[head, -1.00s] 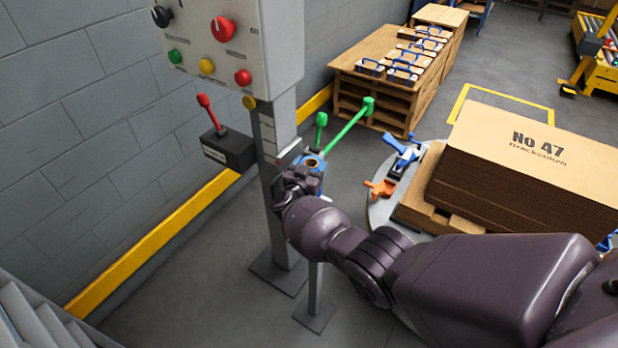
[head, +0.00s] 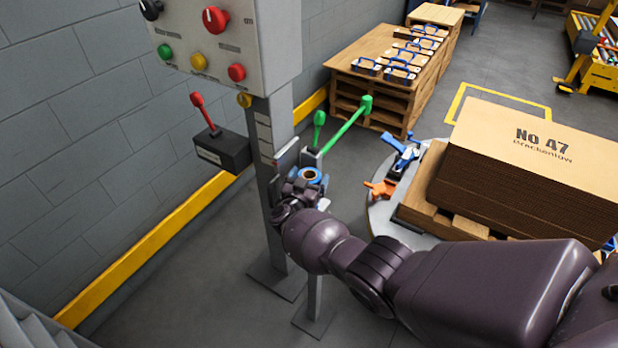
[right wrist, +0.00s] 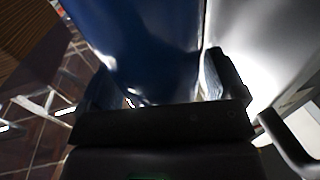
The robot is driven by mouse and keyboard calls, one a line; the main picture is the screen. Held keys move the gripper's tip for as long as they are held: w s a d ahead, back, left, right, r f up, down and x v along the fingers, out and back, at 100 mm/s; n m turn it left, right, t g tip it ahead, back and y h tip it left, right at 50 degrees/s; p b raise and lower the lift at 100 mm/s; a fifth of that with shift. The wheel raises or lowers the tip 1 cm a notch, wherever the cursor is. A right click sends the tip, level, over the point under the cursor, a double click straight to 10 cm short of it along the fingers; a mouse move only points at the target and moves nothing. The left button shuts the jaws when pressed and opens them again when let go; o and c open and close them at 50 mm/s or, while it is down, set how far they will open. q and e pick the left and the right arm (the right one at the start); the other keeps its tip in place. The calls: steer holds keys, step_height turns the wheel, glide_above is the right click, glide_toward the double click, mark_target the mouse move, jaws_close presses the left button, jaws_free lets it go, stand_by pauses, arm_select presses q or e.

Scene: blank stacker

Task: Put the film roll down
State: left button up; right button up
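The film roll (head: 310,176) is blue with a tan ring-shaped core, and its open end faces up. It stands upright near the grey machine column. My right gripper (head: 300,188) is at the roll's near left side, partly hidden by my own wrist. In the right wrist view, the blue roll (right wrist: 145,45) fills the space between the two dark fingers, which close on its sides. A thin stand post (head: 315,290) is below the roll. Whether the roll's underside touches a support is hidden. My left gripper is out of view.
A control box (head: 225,40) with knobs and buttons is above left of the roll. A green lever (head: 345,128) rises behind it. A stack of cardboard blanks (head: 530,150) on a pallet stands to the right, with orange and blue clamps beside it. Open floor lies at the front left.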

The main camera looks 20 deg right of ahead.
steer(key=shift+o, duration=0.4)
steer(key=shift+r, duration=0.2)
steer(key=shift+a+r, duration=0.1)
steer(key=shift+r, duration=0.05)
steer(key=p+v, duration=0.2)
steer(key=v, duration=0.5)
steer(key=shift+s, duration=0.2)
